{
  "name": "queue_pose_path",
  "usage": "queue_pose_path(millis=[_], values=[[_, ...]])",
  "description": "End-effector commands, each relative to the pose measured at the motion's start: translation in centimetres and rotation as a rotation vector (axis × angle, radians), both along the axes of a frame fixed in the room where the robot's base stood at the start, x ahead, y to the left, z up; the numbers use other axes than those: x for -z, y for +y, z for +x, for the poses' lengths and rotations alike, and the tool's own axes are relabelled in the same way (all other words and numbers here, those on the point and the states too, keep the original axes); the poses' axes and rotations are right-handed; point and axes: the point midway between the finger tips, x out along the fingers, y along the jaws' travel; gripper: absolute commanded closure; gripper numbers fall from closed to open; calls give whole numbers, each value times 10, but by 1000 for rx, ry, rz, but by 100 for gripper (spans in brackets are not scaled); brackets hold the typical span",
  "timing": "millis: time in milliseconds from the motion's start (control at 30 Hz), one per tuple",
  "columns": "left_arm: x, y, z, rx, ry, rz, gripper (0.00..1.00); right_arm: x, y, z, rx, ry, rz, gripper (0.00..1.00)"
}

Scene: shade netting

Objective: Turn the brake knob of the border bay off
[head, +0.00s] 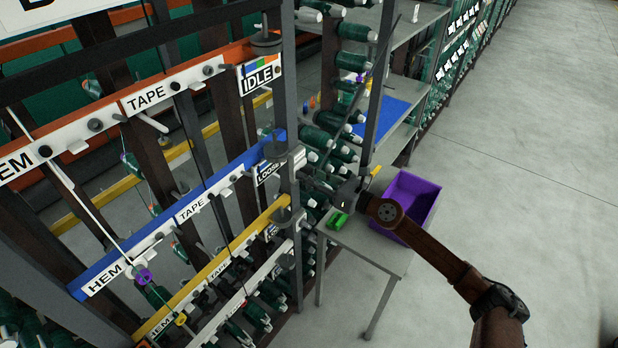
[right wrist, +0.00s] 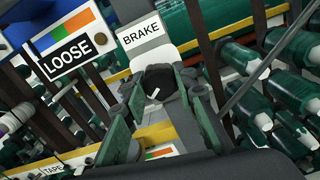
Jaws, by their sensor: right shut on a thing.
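The brake knob (right wrist: 160,77) is dark and round with a short white mark. It sits below a white BRAKE label (right wrist: 140,40) in the right wrist view. My right gripper (right wrist: 157,98) is shut on the knob, with its green-padded fingers on either side. In the head view my right gripper (head: 345,192) is at the right end of the blue rail (head: 180,212), and the knob cannot be made out there. A LOOSE plate (right wrist: 72,58) is left of the knob. My left gripper is not in view.
An orange rail (head: 130,100) with an IDLE plate (head: 258,75) is above; a yellow rail (head: 225,263) is below. Green thread cones (head: 335,122) crowd behind the post. A purple bin (head: 412,190) and green block (head: 338,220) are on a grey table (head: 375,250). The floor at right is clear.

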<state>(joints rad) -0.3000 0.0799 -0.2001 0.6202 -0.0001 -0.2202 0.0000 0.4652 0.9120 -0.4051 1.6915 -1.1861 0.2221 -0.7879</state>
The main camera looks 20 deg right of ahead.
Motion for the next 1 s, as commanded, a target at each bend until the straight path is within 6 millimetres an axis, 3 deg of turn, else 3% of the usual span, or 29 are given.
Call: queue_pose_path(millis=[300, 867, 900, 1000], values=[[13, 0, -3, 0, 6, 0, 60, 2, -1, 1, 3, -82, -109, 98], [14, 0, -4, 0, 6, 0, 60, 1, -2, 1, 3, -102, -135, 98], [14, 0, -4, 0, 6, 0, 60, 1, -2, 1, 3, -102, -135, 73], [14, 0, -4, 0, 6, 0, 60, 1, -1, 1, 3, -102, -135, 66]])
